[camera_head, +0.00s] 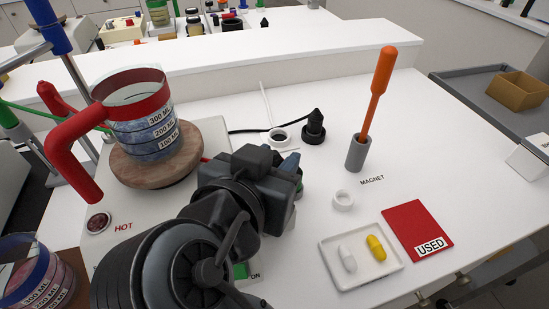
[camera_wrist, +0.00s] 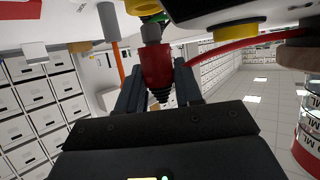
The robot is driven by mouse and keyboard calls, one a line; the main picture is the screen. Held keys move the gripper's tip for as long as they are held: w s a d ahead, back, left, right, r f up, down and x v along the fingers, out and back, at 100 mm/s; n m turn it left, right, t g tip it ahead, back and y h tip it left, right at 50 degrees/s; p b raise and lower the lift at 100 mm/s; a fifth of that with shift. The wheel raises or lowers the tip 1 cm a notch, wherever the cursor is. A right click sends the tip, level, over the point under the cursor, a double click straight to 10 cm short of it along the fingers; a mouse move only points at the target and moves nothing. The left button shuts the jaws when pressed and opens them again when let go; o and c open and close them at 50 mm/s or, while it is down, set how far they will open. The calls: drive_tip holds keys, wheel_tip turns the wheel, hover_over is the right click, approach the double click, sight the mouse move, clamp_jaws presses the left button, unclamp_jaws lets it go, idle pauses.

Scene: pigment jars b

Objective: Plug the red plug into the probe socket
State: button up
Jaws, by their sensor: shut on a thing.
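My gripper (camera_wrist: 158,82) is shut on the red plug (camera_wrist: 156,62), seen upside down in the wrist view. The plug's grey tip points toward a yellow-and-green ringed socket (camera_wrist: 148,7) at the top edge. The tip looks close to this ring; I cannot tell whether it has entered. No readable label marks either as the probe socket. A red cable runs right from the plug. In the head view my gripper (camera_head: 288,168) is beside the hotplate (camera_head: 213,137), and my wrist hides the plug and sockets.
A beaker with a red handle (camera_head: 75,135) stands on the hotplate's wooden disc. Right are a black plug-like piece (camera_head: 313,128) with a cable, a grey holder (camera_head: 357,154) with an orange stick, a white tray (camera_head: 330,263) with capsules, and a red USED card (camera_head: 416,228).

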drive_tip(key=shift+f+b, duration=1)
drive_tip(key=shift+f, duration=0.3)
drive_tip(key=o, duration=1.1)
drive_tip(key=shift+r, duration=0.1)
drive_tip(key=v, duration=0.7)
drive_tip(key=shift+s+a+r, duration=0.1)
drive_tip(key=shift+s+a, duration=0.05)
drive_tip(key=shift+s, duration=0.2)
